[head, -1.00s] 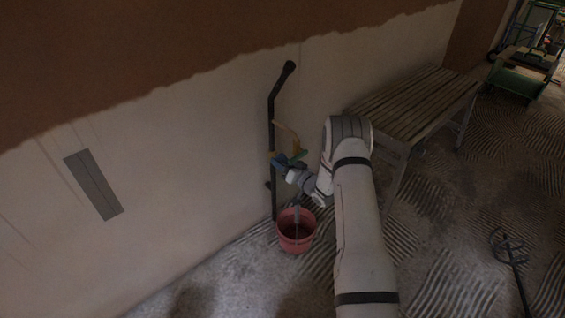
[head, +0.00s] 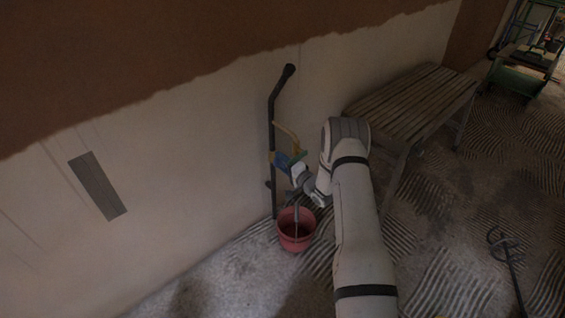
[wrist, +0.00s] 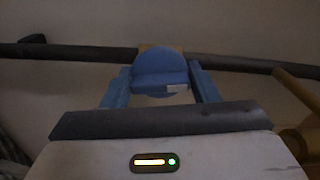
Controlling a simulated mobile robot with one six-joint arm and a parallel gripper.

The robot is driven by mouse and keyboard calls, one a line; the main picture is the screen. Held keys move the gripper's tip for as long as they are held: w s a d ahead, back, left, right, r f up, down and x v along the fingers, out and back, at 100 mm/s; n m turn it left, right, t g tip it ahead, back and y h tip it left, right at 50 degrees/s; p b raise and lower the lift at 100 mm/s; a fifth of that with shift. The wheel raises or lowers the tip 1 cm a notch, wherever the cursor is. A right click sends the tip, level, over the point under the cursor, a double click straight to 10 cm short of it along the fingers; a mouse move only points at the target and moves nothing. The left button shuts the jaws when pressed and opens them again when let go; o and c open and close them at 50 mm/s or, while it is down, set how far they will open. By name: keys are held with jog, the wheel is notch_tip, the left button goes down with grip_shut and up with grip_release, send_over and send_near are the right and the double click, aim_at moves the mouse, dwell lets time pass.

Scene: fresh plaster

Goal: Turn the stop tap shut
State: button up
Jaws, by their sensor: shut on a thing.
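The stop tap is on a dark upright pipe (head: 271,130) against the wall. In the wrist view its round blue handle (wrist: 160,62), with a raised bar across it and a small pale patch, sits in front of a brass-coloured body (wrist: 147,47). My gripper (wrist: 160,82) has one blue finger on each side of the handle and is shut on it. In the head view my gripper (head: 283,160) is at the pipe, and its fingers largely hide the handle. The exact finger contact is too dark to make out.
A yellowish branch pipe (head: 290,133) curves beside the tap. A red bucket (head: 284,233) stands on the floor below. A slatted bench (head: 415,98) stands along the wall to the right. A mixing paddle (head: 508,252) lies on the ridged floor at right.

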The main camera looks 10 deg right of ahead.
jog(key=shift+s+a+f+m, duration=0.1)
jog(key=shift+a+m, duration=0.15)
jog(key=shift+m, duration=0.55)
jog(key=o, duration=0.7)
jog(key=shift+c, duration=0.2)
jog(key=shift+o, duration=1.2)
jog(key=shift+d, duration=0.15)
jog(key=shift+d, duration=0.1)
